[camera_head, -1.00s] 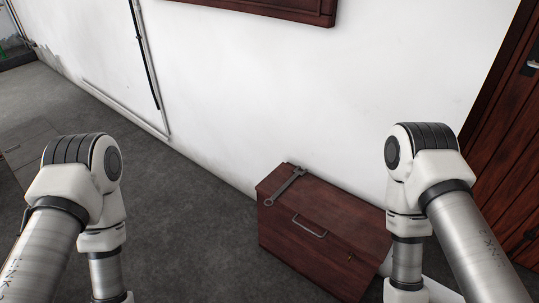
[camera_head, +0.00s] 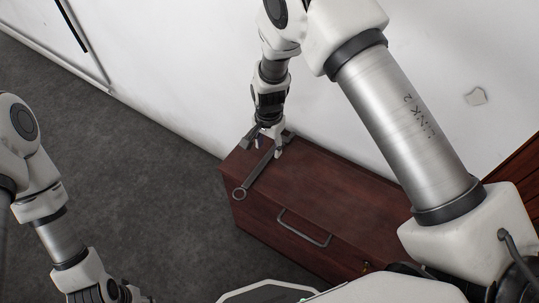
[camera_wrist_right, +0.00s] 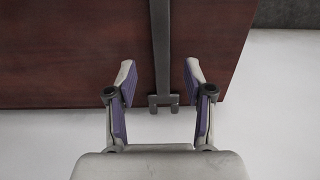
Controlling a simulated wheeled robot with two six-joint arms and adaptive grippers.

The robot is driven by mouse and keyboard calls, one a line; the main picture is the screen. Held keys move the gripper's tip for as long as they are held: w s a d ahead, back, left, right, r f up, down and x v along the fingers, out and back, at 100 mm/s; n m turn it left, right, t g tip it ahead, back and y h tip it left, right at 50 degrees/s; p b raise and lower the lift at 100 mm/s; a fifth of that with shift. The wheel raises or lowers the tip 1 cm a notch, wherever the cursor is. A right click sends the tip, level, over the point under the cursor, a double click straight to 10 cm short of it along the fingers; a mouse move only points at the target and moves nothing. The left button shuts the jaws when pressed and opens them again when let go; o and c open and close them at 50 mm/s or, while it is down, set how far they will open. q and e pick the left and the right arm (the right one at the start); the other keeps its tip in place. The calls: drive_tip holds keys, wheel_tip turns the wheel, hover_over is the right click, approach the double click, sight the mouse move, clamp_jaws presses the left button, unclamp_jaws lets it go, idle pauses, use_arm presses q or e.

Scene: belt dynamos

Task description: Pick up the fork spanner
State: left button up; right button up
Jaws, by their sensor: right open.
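The fork spanner (camera_head: 258,171) is a grey metal tool lying flat on top of a dark red-brown wooden chest (camera_head: 325,190). In the head view its ring end points toward me and its far end is partly hidden by my right gripper (camera_head: 265,146). In the right wrist view the spanner's shaft (camera_wrist_right: 161,48) runs down to the fork end. There my right gripper (camera_wrist_right: 160,74) is open, with one finger on each side of the spanner near the fork and gaps on both sides. My left arm shows at lower left, but its fingertips are outside the picture.
The chest stands close to a white wall (camera_head: 400,95), which rises behind my right gripper. A metal handle (camera_head: 303,229) sticks out from the chest's front. Grey floor (camera_head: 130,165) left of the chest is clear.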

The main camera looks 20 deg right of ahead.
sight(269, 155)
drive_tip(key=f, duration=0.3)
drive_tip(key=shift+w+f+b, duration=0.25)
drive_tip(key=shift+f+b, duration=0.05)
drive_tip(key=shift+f, duration=0.1)
drive_tip(key=shift+d, duration=0.15)
clamp_jaws()
drive_tip(key=shift+r, duration=0.1)
